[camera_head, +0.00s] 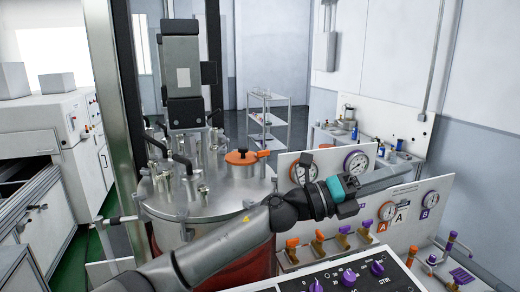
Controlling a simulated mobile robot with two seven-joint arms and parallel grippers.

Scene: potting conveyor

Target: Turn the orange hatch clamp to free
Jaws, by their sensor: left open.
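The orange hatch clamp (240,157) sits on top of the steel vessel lid (170,203), with a dark knob on it and a short orange arm reaching right. My left gripper (400,176) is at the far end of my arm, past the teal wrist band, in front of the gauge panel. It is open, and I see nothing held in it. It is well to the right of the clamp and apart from it. The fingertips are small and hard to make out against the panel. My right gripper is not in view.
A gauge panel (284,164) with dials stands right of the vessel, with orange and purple valve handles (318,236) below. A control box (340,277) with purple knobs is at the bottom. Pipes and fittings (181,163) crowd the lid left of the clamp. A shelf cart (266,118) stands behind.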

